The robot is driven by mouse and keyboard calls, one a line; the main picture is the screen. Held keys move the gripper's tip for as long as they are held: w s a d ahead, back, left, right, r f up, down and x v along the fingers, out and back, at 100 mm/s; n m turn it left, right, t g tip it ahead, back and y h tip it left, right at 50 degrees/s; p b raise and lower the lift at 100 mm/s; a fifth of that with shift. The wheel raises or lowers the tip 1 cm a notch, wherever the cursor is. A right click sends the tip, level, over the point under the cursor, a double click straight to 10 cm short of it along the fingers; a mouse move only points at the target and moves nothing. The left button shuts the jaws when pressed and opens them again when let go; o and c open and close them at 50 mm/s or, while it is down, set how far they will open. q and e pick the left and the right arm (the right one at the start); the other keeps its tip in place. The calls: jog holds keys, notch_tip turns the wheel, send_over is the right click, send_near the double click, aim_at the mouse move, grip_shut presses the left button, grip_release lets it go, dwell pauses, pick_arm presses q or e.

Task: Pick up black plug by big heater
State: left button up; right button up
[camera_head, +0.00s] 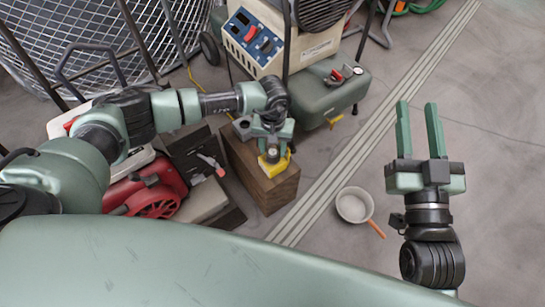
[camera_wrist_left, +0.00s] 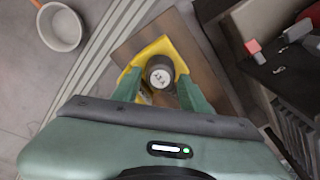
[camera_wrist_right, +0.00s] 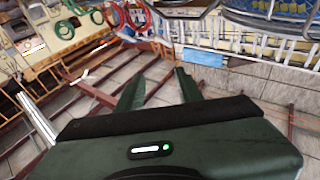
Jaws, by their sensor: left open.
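A black, round-topped piece (camera_wrist_left: 160,72), which looks like the black plug, stands in or on a yellow piece (camera_wrist_left: 155,50) on top of a brown wooden block (camera_head: 272,190). My left gripper (camera_wrist_left: 160,88) points down over the block, open, with its green fingers on either side of the black piece. I see no clear grip on it. In the head view the left gripper hides most of the piece. The big heater (camera_head: 265,45), a cream box with a blue panel and red switch, stands behind the block. My right gripper (camera_head: 417,107) is open and empty at the right.
A green tank (camera_head: 325,97) with a gauge stands just behind the block. A red machine (camera_head: 150,197) and dark cases crowd its left side. A pan with an orange handle (camera_head: 354,205) lies on the floor at the right.

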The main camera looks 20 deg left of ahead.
pick_arm(q)
jog(key=shift+f, duration=0.55)
grip_shut()
jog(key=shift+r, duration=0.2)
